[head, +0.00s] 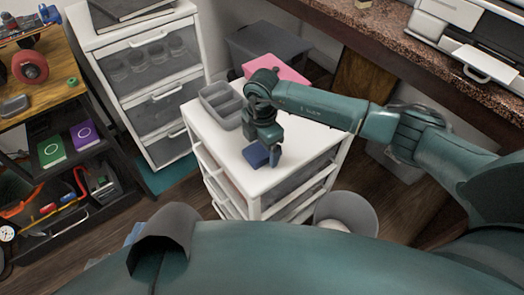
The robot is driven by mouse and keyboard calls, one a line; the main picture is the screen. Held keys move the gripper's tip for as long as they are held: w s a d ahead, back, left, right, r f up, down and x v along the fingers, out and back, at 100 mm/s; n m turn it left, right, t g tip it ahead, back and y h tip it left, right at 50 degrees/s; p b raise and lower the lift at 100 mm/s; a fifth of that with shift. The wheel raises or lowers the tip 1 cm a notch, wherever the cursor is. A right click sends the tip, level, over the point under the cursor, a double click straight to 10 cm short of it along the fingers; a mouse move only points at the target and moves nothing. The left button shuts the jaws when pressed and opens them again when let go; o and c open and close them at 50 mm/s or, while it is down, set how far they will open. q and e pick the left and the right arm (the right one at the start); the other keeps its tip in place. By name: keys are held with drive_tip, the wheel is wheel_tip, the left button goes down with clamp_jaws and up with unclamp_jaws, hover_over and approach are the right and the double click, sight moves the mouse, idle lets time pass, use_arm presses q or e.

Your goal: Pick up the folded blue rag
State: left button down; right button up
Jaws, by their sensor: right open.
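The folded blue rag (254,156) is a small dark blue block on the white top of a drawer unit (222,138), near its front. My right gripper (271,156) points down at the rag, with its arm coming in from the right. Its jaws are open. A fingertip overlaps the rag's right side in the picture and hides part of it. I cannot tell whether they touch. My left gripper does not show.
On the same top, a grey divided tray (222,103) stands behind left and a pink item (278,71) at the back. A grey bin (346,212) stands on the floor at right. A taller drawer unit (145,79) and a shelf with tools (42,100) are at left.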

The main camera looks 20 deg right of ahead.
sight(262, 149)
drive_tip(key=shift+c, duration=0.3)
drive_tip(key=c, duration=1)
wheel_tip(262, 149, up, 10)
drive_tip(key=p, duration=0.1)
drive_tip(key=o, duration=0.4)
drive_tip(key=c, duration=0.3)
